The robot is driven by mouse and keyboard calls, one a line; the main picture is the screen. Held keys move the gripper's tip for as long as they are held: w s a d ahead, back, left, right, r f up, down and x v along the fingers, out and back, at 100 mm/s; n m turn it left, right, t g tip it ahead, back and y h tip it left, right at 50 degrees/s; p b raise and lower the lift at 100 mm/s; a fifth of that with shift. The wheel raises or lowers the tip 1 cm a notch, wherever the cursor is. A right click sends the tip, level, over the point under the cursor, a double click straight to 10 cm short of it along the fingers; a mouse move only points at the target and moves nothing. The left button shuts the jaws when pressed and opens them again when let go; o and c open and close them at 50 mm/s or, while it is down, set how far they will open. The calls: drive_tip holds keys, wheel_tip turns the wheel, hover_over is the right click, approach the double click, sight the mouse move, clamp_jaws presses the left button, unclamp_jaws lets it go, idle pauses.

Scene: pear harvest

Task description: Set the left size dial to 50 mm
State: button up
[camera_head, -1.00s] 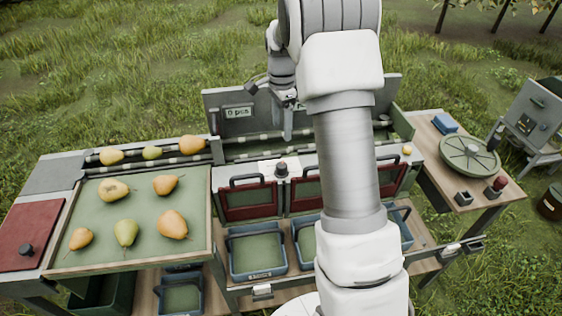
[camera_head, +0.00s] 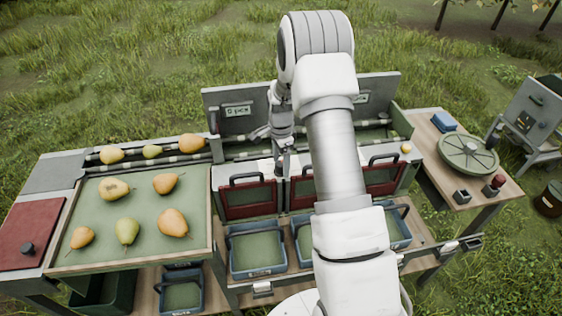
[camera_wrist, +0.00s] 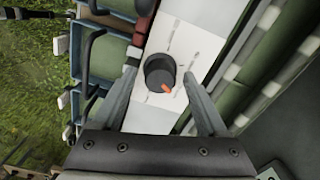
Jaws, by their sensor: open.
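The left size dial is a dark round knob with an orange pointer mark on a white plate. In the wrist view the dial (camera_wrist: 160,72) sits a little beyond and between my fingertips, apart from both. The orange mark (camera_wrist: 166,88) points toward the lower right of that picture. The plate's scale (camera_wrist: 172,38) shows thin marks, too small to read. My gripper (camera_wrist: 160,85) is open, with one finger to each side of the dial. In the head view my gripper (camera_head: 283,150) is over the dial, which it mostly hides.
Red-fronted flaps with dark handles (camera_head: 248,198) stand just in front of the dial. A grey back panel (camera_head: 238,118) with a small display rises behind. Rollers (camera_wrist: 262,85) run beside the white plate. A tray (camera_head: 140,250) with several pears is at left.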

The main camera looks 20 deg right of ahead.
drive_tip(key=shift+c, duration=0.3)
clamp_jaws()
drive_tip(key=n+b, duration=0.3)
drive_tip(key=n, duration=0.2)
drive_tip(key=shift+n, duration=0.3)
drive_tip(key=n+b, duration=0.2)
drive_tip(key=n, duration=1)
drive_tip(key=shift+n+b, duration=0.3)
drive_tip(key=n, duration=0.5)
drive_tip(key=shift+r+n, duration=0.1)
drive_tip(key=shift+n, duration=0.2)
